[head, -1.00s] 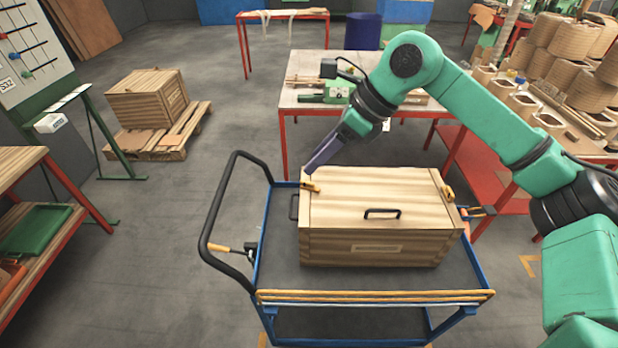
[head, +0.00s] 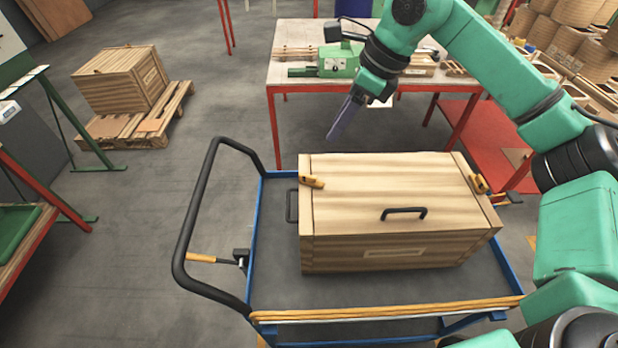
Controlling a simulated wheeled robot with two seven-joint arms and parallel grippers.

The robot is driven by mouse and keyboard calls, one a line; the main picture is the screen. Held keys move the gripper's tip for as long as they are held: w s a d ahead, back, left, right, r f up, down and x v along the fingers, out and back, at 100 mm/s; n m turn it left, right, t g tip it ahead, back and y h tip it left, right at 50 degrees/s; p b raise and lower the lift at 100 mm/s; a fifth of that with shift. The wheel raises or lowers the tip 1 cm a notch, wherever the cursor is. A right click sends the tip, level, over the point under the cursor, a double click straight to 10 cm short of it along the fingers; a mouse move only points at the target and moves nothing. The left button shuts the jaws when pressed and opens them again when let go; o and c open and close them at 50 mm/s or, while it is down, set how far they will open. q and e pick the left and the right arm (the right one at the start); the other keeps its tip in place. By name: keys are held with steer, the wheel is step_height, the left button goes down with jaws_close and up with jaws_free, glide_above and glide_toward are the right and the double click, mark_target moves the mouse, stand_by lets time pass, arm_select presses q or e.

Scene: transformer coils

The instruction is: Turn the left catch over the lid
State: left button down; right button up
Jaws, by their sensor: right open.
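A wooden box with its lid (head: 385,185) shut stands on a blue cart. The left catch (head: 311,181) is a small yellow-orange piece at the lid's left edge and appears to lie over the lid. The right catch (head: 479,184) is a similar piece at the lid's right edge. My right gripper (head: 335,134) is in the air behind and above the box, up and to the right of the left catch and apart from it. It is open and seems empty, though its fingers overlap in this view. My left gripper is out of view.
The cart (head: 256,225) has a black push handle (head: 182,235) rising at its left. A red-legged workbench (head: 283,72) with a green tool stands behind the box. Another wooden crate (head: 120,82) rests on a pallet (head: 140,128) at left. Open floor lies between.

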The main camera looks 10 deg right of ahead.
step_height(320, 180, down, 2)
steer(key=p, duration=0.3)
glide_toward(308, 175)
steer(key=x, duration=0.8)
steer(key=shift+w+a+f, duration=0.1)
steer(key=shift+a, duration=0.1)
jaws_close()
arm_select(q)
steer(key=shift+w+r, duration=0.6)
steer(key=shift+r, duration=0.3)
